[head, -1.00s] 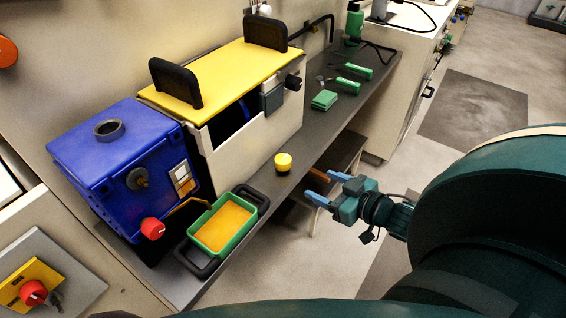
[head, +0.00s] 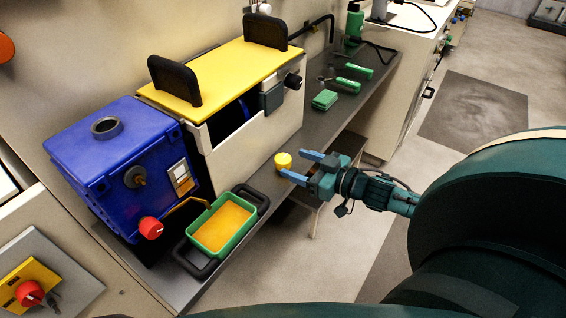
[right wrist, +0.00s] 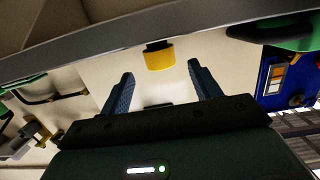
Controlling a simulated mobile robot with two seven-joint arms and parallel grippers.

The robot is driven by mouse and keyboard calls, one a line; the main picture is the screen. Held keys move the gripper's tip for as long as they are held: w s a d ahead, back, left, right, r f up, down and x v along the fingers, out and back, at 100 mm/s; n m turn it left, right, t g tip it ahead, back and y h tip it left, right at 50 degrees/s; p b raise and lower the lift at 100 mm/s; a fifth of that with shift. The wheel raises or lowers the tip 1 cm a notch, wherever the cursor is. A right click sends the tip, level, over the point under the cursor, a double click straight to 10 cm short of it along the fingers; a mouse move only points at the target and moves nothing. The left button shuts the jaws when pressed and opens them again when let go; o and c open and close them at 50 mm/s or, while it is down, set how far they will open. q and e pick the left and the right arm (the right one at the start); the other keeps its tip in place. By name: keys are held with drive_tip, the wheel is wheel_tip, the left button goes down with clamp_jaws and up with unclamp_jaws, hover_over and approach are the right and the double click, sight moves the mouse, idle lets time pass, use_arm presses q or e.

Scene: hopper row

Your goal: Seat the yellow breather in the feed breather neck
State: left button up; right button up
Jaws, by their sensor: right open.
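The yellow breather (head: 283,160) stands on the grey bench shelf, in front of the cream machine. It also shows in the right wrist view (right wrist: 159,59), ahead of the gap between my fingers. My right gripper (head: 296,166) is open, with its blue fingertips very close to the breather; the wrist view shows the breather just beyond the fingertips (right wrist: 162,82). The feed breather neck appears to be the dark ring (head: 106,127) on top of the blue hopper box (head: 85,160); its opening looks empty. My left gripper is not in view.
A green tray with orange contents (head: 197,236) and black handles sits on the shelf (head: 240,262) left of the breather. A green block (head: 324,99) and green-handled tools (head: 348,84) lie farther back. A red knob (head: 151,228) sticks out from the blue box.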

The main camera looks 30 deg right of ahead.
sight(290, 163)
drive_tip(key=shift+f+x, duration=0.2)
drive_tip(key=shift+x, duration=2.45)
drive_tip(key=shift+s, duration=0.1)
drive_tip(key=c, duration=1.1)
